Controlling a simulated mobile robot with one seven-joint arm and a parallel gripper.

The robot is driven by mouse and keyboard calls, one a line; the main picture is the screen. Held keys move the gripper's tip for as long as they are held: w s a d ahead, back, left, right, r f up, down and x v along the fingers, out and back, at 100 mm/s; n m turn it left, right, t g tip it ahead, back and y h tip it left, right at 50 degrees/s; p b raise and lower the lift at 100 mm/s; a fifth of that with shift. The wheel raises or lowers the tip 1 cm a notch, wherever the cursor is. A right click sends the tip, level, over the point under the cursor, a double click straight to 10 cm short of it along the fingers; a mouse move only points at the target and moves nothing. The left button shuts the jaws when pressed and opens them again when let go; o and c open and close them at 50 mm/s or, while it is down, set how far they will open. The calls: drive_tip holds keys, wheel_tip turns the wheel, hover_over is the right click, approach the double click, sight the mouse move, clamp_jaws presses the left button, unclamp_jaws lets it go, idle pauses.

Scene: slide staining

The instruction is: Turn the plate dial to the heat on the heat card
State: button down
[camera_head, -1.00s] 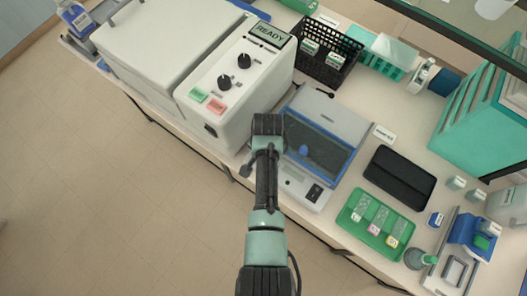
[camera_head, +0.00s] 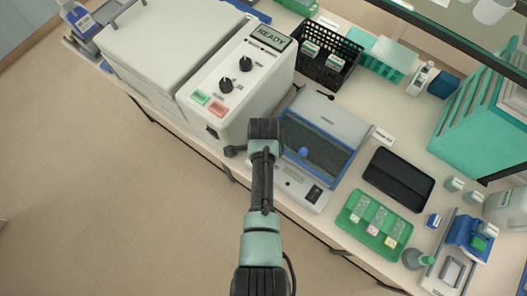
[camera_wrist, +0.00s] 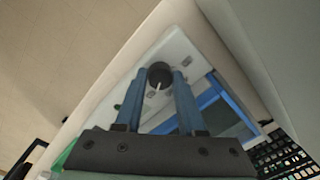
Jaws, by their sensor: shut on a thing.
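The plate unit (camera_head: 325,108) is a grey box with a blue-framed dark window, seen right of my arm in the head view. Its dark round dial (camera_wrist: 159,74) with a pale pointer line shows in the wrist view. My gripper (camera_wrist: 157,84) is shut on the dial, with one blue finger on each side. In the head view my wrist hides the dial and fingertips. A small white card (camera_head: 384,136), perhaps the heat card, lies right of the plate unit; its print is too small to read.
Left of the plate unit stands a large white machine (camera_head: 205,75) with two black knobs and a READY display. A black tray (camera_head: 398,178) and a green slide tray (camera_head: 372,222) lie to the right. A black basket (camera_head: 325,62) stands behind.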

drive_tip(key=shift+w+m, duration=0.1)
drive_tip(key=shift+m, duration=0.4)
drive_tip(key=c, duration=0.5)
unclamp_jaws()
drive_tip(key=shift+r, duration=0.15)
drive_tip(key=r, duration=0.4)
drive_tip(key=r+b, duration=0.1)
drive_tip(key=r, duration=0.7)
drive_tip(key=shift+s+r+b, duration=0.3)
drive_tip(key=shift+s+r, duration=0.05)
drive_tip(key=shift+s, duration=0.05)
